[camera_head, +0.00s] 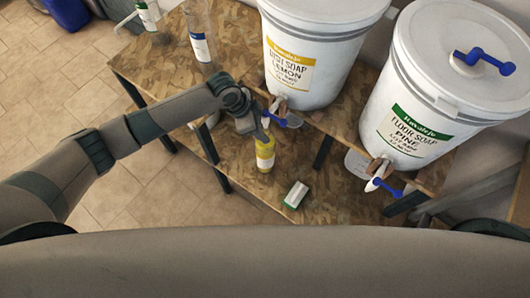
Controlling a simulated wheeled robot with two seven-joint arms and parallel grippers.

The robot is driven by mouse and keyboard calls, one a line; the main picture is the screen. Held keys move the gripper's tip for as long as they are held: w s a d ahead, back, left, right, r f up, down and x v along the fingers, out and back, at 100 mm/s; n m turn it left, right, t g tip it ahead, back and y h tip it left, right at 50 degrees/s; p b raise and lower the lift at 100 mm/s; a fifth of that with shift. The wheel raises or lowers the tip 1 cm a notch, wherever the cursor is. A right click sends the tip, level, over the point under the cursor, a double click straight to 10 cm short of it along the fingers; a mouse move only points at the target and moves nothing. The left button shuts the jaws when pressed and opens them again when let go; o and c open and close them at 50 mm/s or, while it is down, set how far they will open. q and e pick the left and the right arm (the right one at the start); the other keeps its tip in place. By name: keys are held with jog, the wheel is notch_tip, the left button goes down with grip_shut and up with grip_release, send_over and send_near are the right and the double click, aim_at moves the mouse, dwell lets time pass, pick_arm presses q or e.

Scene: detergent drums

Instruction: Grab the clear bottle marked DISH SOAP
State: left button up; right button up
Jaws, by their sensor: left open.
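A clear, empty-looking bottle (199,38) with a white and blue label stands on the upper shelf at the top left; its lettering is too small to read. A small bottle with a yellow body or contents (265,156) stands on the lower shelf below the drum marked DISH SOAP LEMON (305,50); its lettering cannot be read either. My right gripper is not in view.
The FLOOR SOAP PINE drum (440,85) stands at the right, its blue-handled tap (385,187) jutting over the shelf's front edge. A white and green block (296,194) lies on the lower shelf (330,190). A green-labelled bottle (148,14) stands at the upper shelf's far left.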

pick_arm(q)
grip_shut()
dwell(1.4)
jog(key=shift+w+r, duration=0.1)
jog(key=shift+r, duration=0.05)
